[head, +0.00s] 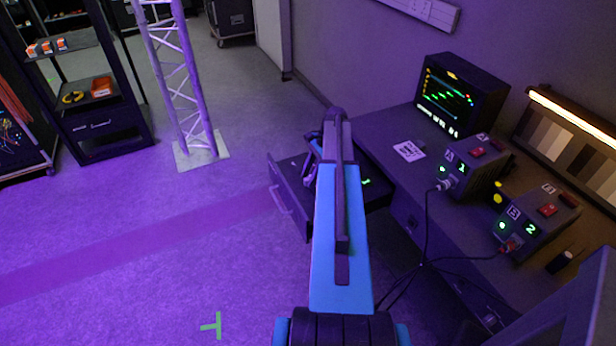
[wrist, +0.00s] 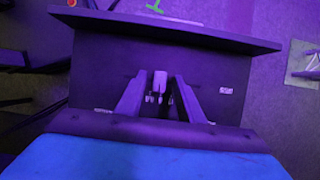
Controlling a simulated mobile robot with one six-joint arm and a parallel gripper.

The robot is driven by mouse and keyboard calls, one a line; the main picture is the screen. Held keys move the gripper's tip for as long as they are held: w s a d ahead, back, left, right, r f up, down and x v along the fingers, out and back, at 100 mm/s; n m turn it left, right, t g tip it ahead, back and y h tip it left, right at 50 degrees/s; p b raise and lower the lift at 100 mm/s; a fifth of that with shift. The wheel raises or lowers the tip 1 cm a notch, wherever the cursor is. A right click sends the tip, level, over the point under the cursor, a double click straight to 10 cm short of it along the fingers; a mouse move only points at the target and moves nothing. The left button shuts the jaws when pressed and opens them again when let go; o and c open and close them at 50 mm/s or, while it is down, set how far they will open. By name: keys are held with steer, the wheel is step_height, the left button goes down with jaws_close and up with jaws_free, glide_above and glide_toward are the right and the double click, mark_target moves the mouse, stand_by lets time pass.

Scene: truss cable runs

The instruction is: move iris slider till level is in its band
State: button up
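I cannot make out an iris slider with certainty in either view. The monitor (head: 449,97) on the desk shows green traces and coloured marks; its level band is too small to read. My gripper (head: 311,160) is over the pulled-out drawer (head: 290,206), partly hidden by my blue arm. In the wrist view my gripper (wrist: 160,84) has its two fingers apart, pointing into the dark drawer (wrist: 215,68). A small pale grey piece (wrist: 160,82) shows between the fingertips; I cannot tell whether they touch it.
A grey-scale chart (head: 570,143) stands under a lamp at right. A truss (head: 180,80) stands left.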

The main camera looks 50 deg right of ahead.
steer(key=shift+r, duration=0.1)
stand_by(0.3)
steer(key=shift+b+v, duration=0.3)
steer(key=shift+v, duration=0.6)
steer(key=b+v, duration=0.2)
steer(key=v, duration=1)
